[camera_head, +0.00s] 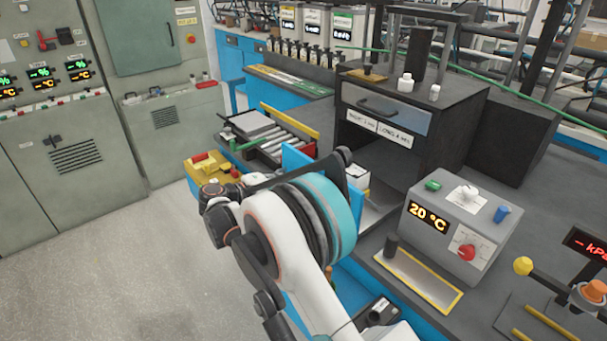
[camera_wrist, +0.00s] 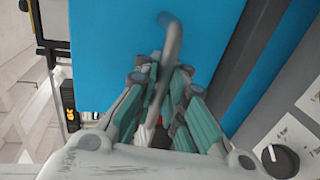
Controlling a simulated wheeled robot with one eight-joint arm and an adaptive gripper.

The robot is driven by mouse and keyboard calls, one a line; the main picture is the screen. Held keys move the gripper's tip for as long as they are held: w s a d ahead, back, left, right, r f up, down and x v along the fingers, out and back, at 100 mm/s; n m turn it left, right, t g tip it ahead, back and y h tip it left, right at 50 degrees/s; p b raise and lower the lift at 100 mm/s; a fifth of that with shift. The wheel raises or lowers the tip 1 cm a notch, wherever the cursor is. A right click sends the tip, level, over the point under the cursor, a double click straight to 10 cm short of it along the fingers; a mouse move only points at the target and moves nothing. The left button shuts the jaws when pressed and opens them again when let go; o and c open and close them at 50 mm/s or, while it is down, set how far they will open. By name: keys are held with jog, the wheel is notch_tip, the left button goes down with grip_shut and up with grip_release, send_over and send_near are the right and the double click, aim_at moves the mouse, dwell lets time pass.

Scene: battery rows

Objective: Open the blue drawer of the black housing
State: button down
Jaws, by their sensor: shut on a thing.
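The black housing (camera_head: 455,125) stands on the bench in the head view, with a dark open bay below its grey upper drawer (camera_head: 387,108). The blue drawer front (camera_head: 297,158) stands out to the left of this bay, apart from the housing; my arm covers much of it. In the wrist view the blue front (camera_wrist: 110,35) fills the upper middle and carries a grey bar handle (camera_wrist: 172,35). My gripper (camera_wrist: 165,78) is shut on this handle, with its teal-padded fingers on either side. The fingers are hidden in the head view.
A grey temperature box (camera_head: 455,232) with knobs stands right of the bay, behind a yellow-edged tray (camera_head: 418,280). A roller rack (camera_head: 268,135) and a yellow block (camera_head: 205,168) lie left of the drawer. Open floor (camera_head: 120,270) lies at the left.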

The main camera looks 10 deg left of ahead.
jog(key=shift+f+v, duration=0.2)
jog(key=shift+v, duration=0.7)
jog(key=shift+f+v, duration=0.2)
jog(key=shift+v, duration=0.7)
jog(key=c, duration=1.7)
grip_release()
jog(key=shift+s+a, duration=0.1)
jog(key=v, duration=1.2)
